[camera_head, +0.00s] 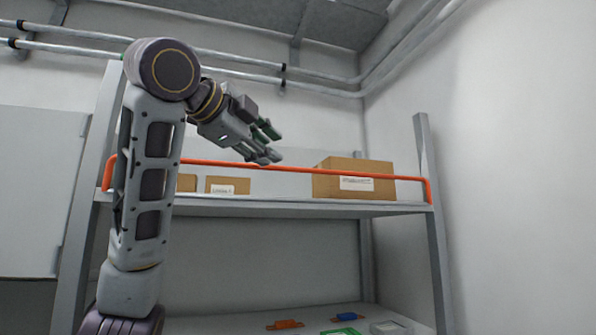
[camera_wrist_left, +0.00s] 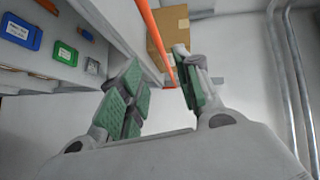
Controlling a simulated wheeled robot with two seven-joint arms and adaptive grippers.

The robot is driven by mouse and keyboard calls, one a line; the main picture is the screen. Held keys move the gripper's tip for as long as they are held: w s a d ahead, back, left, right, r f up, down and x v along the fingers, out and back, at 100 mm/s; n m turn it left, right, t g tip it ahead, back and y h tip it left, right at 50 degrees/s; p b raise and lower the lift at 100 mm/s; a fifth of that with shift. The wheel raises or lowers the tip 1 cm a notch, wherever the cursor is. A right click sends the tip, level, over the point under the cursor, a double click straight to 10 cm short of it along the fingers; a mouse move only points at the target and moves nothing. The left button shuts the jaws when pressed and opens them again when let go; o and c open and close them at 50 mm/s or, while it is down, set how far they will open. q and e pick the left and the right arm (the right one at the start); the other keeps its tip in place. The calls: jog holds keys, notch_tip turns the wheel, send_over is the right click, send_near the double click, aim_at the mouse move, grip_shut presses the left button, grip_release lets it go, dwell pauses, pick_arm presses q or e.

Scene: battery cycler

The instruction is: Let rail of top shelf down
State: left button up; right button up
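The orange rail (camera_head: 300,171) runs along the front of the top shelf (camera_head: 330,207), raised above the shelf edge, with bent ends at both posts. In the left wrist view, the rail (camera_wrist_left: 158,40) comes down from the top to near the right green-padded finger of my open gripper (camera_wrist_left: 160,88). I cannot tell whether it touches that finger. My left arm hides part of the rail's left end. My right gripper is not in view.
A large cardboard box (camera_head: 330,184) and smaller boxes (camera_head: 228,186) stand on the top shelf behind the rail. The lower shelf (camera_head: 240,322) holds orange, blue and green items. A wall is at right, and pipes (camera_head: 320,84) run along the back wall above.

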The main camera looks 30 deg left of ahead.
aim_at(296, 169)
pick_arm(q)
jog(key=w, duration=0.4)
jog(key=w+f+p, duration=0.1)
jog(key=w, duration=0.3)
jog(key=w+a+p, duration=0.1)
jog(key=w, duration=0.3)
jog(key=shift+f, duration=0.3)
jog(key=shift+w+f+p, duration=0.15)
jog(key=shift+w+p, duration=0.15)
jog(key=shift+w, duration=0.5)
jog(key=shift+c, duration=0.2)
grip_shut()
